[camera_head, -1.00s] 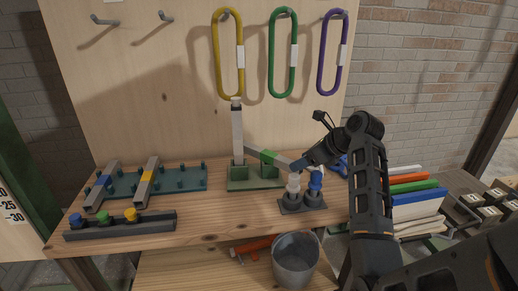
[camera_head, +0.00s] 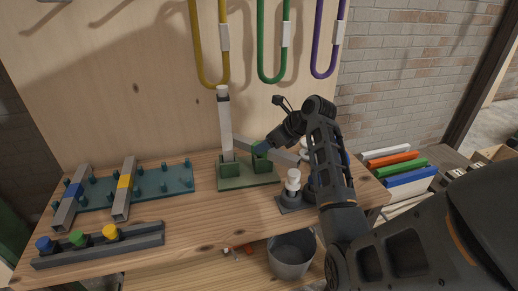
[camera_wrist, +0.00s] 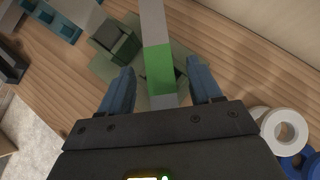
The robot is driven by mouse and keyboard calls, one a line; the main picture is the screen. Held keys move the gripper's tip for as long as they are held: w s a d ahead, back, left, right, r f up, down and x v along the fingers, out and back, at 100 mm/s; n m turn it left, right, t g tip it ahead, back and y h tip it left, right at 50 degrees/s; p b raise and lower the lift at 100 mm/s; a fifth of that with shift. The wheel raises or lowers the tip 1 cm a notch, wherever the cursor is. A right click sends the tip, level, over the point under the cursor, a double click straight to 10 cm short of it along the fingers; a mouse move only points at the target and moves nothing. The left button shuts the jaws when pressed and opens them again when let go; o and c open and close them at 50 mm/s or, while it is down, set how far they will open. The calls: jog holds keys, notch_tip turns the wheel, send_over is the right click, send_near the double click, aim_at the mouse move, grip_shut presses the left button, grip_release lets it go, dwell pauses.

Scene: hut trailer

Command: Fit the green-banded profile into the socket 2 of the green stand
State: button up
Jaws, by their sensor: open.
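The green stand (camera_head: 235,181) is at the middle back of the bench. A pale upright profile (camera_head: 226,125) stands in its left socket (camera_head: 229,168). The green-banded profile is a grey bar (camera_head: 285,156), slanting across the stand's right side in the head view. Its green band (camera_wrist: 160,69) shows between my fingers in the wrist view. My gripper (camera_wrist: 158,78) is open, with one blue finger on each side of the band; a small gap shows on both sides. The other socket is partly hidden by the bar and gripper, so I cannot tell how the bar rests there.
White and blue rings (camera_wrist: 284,130) on a peg base stand close to the right of my gripper. A teal pegboard (camera_head: 150,181) holds blue- and yellow-banded bars. A dark rack (camera_head: 100,243) with coloured knobs lies in front. A grey bucket (camera_head: 291,256) is below the bench edge.

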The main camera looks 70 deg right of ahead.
jog(key=shift+x, duration=1.3)
jog(key=shift+c, duration=0.4)
jog(key=c, duration=1)
grip_shut()
jog(key=shift+r, duration=0.15)
